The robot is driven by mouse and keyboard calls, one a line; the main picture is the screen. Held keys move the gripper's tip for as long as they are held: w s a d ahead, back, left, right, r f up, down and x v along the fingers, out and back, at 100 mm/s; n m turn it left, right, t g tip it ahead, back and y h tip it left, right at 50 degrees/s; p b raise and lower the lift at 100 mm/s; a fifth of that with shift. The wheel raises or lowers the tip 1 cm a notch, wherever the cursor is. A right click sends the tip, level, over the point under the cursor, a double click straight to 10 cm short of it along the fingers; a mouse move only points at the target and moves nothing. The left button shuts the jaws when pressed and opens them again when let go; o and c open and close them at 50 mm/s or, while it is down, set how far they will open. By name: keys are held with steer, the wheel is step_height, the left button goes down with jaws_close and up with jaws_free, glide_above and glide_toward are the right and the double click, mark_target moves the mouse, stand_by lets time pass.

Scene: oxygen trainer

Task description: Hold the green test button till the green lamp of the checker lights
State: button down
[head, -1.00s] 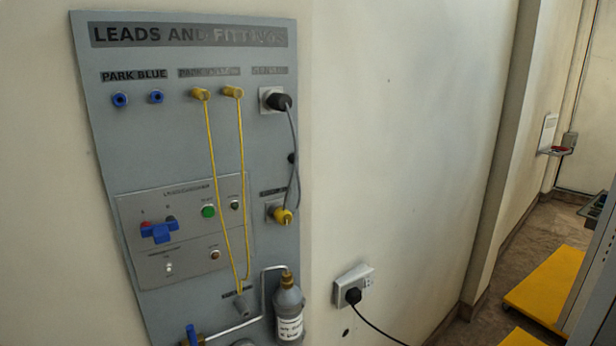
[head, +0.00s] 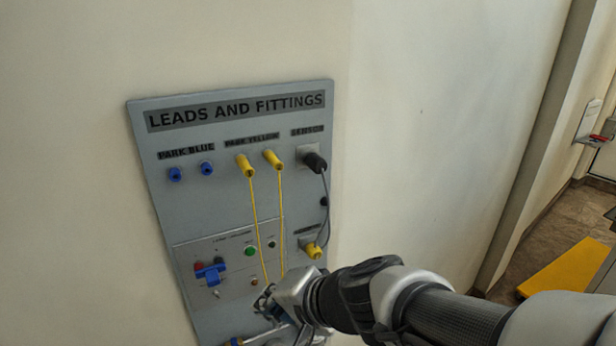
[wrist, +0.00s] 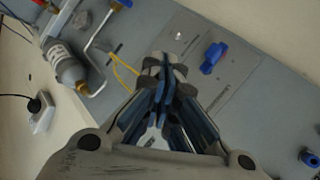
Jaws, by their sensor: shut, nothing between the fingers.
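The green test button (head: 251,251) is on the checker panel (head: 232,272), right of a blue plug piece (head: 210,272). My gripper (head: 266,302) is shut and empty, below the button in the head view and apart from it. A small dark round fitting (head: 271,243) sits right of the button. A small brownish fitting (head: 254,281) lies below it. In the wrist view, my closed fingertips (wrist: 163,70) are in front of the panel near the blue piece (wrist: 213,58); the green button does not show there.
Two yellow leads (head: 255,215) hang past the panel's right side, close to my gripper. A grey lead (head: 326,200) hangs at the board's right edge. A grey bottle (wrist: 67,65) and a bent pipe (wrist: 97,45) show in the wrist view. Bare wall (head: 430,180) lies to the right.

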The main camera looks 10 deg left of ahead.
mark_target(250, 252)
stand_by(0.3)
steer(key=shift+w+a+p, duration=0.25)
steer(key=shift+w+a, duration=0.5)
steer(key=shift+w, duration=0.5)
steer(key=shift+w+a+p, duration=0.3)
steer(key=shift+w+a, duration=0.5)
steer(key=shift+w, duration=0.45)
steer(key=shift+w+a+p, duration=0.25)
steer(key=shift+w+a, duration=0.5)
steer(key=shift+w, duration=0.5)
steer(key=shift+w, duration=0.1)
steer(key=shift+w+a, duration=0.25)
steer(key=shift+w+a, duration=0.15)
steer(key=shift+w, duration=0.15)
stand_by(0.5)
steer(key=shift+s+b, duration=0.1)
steer(key=shift+b, duration=0.25)
steer(key=shift+s+d, duration=0.4)
steer(key=shift+s, duration=0.2)
steer(key=shift+b, duration=0.3)
